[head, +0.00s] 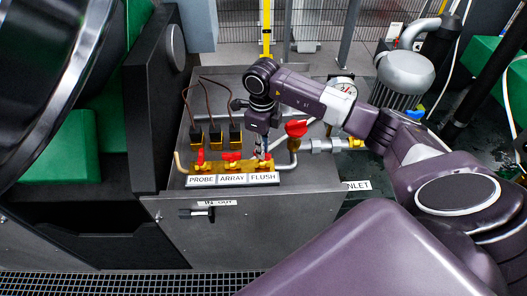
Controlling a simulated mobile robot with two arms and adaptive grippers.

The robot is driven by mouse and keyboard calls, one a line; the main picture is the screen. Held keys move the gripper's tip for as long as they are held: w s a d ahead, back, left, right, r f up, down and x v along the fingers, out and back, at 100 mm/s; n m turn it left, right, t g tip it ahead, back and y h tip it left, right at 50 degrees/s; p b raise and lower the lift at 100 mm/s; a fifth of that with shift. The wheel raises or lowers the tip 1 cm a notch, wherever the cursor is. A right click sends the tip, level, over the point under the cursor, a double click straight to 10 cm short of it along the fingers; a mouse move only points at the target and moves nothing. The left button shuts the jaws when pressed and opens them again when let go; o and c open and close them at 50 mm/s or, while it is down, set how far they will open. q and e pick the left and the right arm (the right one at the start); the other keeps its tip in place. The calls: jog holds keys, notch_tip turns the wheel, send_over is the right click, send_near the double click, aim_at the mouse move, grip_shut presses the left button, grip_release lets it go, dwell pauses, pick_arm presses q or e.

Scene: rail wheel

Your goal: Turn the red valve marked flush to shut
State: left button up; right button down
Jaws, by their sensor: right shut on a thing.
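A brass manifold (219,167) sits on the grey panel, with several red valve handles and white labels below it reading PROBE, ARRAY and FLUSH. The flush label (263,178) is at the right end. My right gripper (262,153) points down above it and is shut on the flush valve; its fingers hide most of the red handle. The probe valve (200,157) and the array valve (232,156) are to its left, clear of the gripper. Which way the flush handle is turned cannot be told. My left gripper is not in view.
Black-and-brass solenoids (215,138) with cables stand behind the manifold. A grey pump motor (404,72) is at the back right. A yellow post (266,28) rises behind.

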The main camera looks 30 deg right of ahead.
jog(key=m, duration=0.3)
jog(key=shift+m, duration=0.4)
jog(key=shift+p, duration=0.3)
jog(key=shift+r+m, duration=0.1)
jog(key=shift+m, duration=0.8)
jog(key=shift+m+p, duration=0.45)
jog(key=shift+m, duration=0.95)
jog(key=m+p, duration=0.1)
jog(key=m, duration=0.2)
jog(key=shift+m, duration=0.3)
jog(key=c, duration=2.5)
grip_release()
jog(key=shift+m, duration=0.3)
jog(key=o, duration=0.6)
